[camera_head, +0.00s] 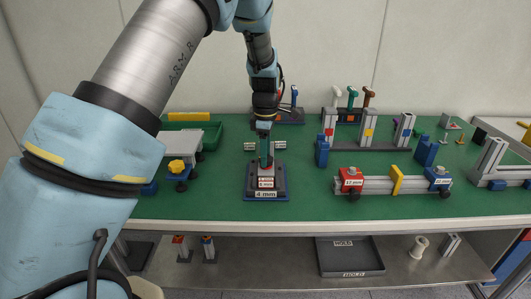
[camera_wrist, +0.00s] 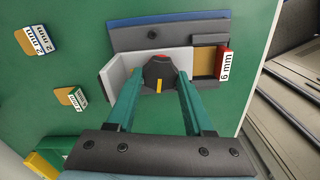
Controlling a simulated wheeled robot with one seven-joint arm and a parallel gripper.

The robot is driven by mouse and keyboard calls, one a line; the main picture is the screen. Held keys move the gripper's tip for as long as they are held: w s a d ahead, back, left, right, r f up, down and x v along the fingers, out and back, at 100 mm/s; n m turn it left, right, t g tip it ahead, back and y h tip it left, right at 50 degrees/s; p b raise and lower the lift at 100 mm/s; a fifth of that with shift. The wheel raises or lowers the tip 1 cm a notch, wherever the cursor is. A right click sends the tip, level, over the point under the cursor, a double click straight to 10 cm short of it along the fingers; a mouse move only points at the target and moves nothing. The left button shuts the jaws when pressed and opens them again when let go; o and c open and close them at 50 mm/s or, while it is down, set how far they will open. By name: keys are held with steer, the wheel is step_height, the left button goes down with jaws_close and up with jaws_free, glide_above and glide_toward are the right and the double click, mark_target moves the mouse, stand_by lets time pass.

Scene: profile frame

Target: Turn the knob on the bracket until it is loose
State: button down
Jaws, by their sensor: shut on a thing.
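The knob (camera_wrist: 158,73) is black with a yellow mark and a little red at its top, in the wrist view. It sits against the light grey angled bracket (camera_wrist: 118,73), which stands on a dark base plate (camera_wrist: 200,30). My gripper (camera_wrist: 158,78) has green fingers, one on each side of the knob, and is shut on it. The knob is hidden there behind my fingers.
A block labelled 6 mm (camera_wrist: 224,64) sits beside the bracket. Small labelled blocks (camera_wrist: 38,40) lie on the green table. A yellow knob (camera_head: 177,166) stands to the left. A rail with red (camera_head: 351,179) and blue clamps stands to the right.

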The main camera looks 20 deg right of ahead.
stand_by(0.4)
steer(key=shift+c, duration=1.4)
jaws_free()
step_height(320, 180, up, 11)
steer(key=b, duration=0.1)
steer(key=shift+f+b, duration=0.15)
steer(key=shift+b, duration=0.25)
